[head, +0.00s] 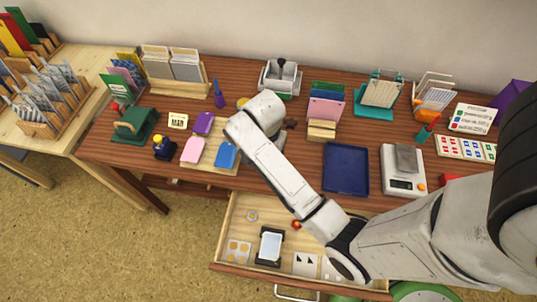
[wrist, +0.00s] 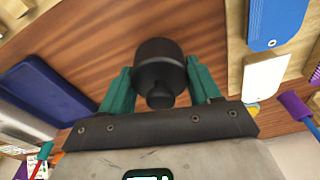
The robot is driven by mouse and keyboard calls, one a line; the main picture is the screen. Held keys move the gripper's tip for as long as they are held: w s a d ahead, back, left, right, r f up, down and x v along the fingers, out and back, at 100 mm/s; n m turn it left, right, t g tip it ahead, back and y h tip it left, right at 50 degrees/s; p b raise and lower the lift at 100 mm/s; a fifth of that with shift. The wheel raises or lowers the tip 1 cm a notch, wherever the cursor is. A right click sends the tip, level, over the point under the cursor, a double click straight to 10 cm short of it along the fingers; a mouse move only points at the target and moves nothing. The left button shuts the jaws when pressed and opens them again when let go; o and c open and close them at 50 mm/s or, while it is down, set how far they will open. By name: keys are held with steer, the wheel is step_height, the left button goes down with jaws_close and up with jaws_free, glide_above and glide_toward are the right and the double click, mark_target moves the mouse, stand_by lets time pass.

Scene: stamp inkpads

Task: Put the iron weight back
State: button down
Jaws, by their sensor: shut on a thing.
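The iron weight (wrist: 158,62) is a dark, round, black body with a smaller knob, seen in the wrist view between the two teal fingers. My gripper (wrist: 160,82) is shut on it, one finger on each side. Wooden tabletop shows behind it; I cannot tell whether the weight touches it. In the head view my arm's end is over the middle of the table and hides the fingers and the weight.
A dark blue tray (head: 346,169) and a white scale (head: 402,182) bearing a grey block stand right of my arm. Coloured pads sit on a wooden board to the left, including a blue pad (head: 226,154). An open drawer (head: 241,213) juts out in front. Racks line the back.

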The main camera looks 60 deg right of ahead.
steer(key=shift+w+f, duration=0.15)
steer(key=shift+f, duration=1.45)
steer(key=shift+c, duration=1.1)
jaws_free()
steer(key=shift+f, duration=0.15)
